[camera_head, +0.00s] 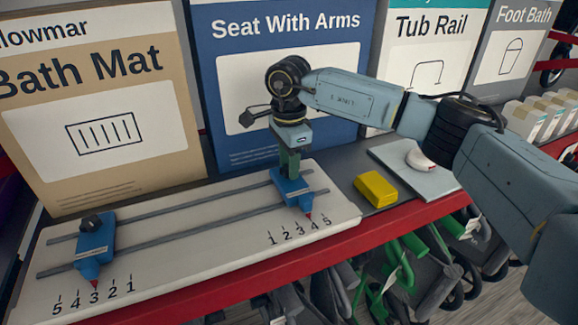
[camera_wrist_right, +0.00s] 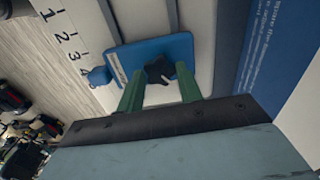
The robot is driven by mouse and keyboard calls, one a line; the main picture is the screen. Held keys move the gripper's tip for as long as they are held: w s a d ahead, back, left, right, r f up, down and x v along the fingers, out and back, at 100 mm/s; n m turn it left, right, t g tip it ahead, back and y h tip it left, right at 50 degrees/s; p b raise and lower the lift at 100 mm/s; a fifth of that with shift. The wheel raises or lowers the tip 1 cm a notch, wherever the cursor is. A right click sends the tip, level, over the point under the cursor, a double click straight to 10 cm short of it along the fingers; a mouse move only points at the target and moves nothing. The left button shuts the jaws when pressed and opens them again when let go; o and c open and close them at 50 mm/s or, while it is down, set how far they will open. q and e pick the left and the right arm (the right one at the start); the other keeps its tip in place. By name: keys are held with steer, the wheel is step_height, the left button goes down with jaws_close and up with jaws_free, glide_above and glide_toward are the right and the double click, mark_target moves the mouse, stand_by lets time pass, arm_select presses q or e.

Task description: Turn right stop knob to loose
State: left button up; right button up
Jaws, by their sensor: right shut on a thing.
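The right stop (camera_head: 293,193) is a blue block on two grey rails of a white board (camera_head: 190,262). Its red pointer is near the 4. In the right wrist view the blue block (camera_wrist_right: 128,60) carries a black knob (camera_wrist_right: 159,70) with a pale mark. My right gripper (camera_head: 289,168) comes down over this stop. Its green fingers (camera_wrist_right: 160,88) are on either side of the knob, shut on it. In the head view the gripper hides the knob. The left stop (camera_head: 95,243), with its black knob (camera_head: 91,222), has its pointer near the 3. My left gripper is out of view.
A yellow block (camera_head: 375,189) lies right of the board. A grey plate (camera_head: 437,183) with a round white and red thing (camera_head: 420,158) is under my right arm. Large boxes (camera_head: 95,100) stand behind. A red shelf edge (camera_head: 230,281) runs along the front.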

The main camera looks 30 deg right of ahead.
steer(key=shift+n+b, duration=0.4)
steer(key=shift+n, duration=0.9)
steer(key=shift+r, duration=0.1)
steer(key=o, duration=1)
step_height(320, 180, up, 13)
steer(key=shift+r+b, duration=0.15)
steer(key=shift+b, duration=0.25)
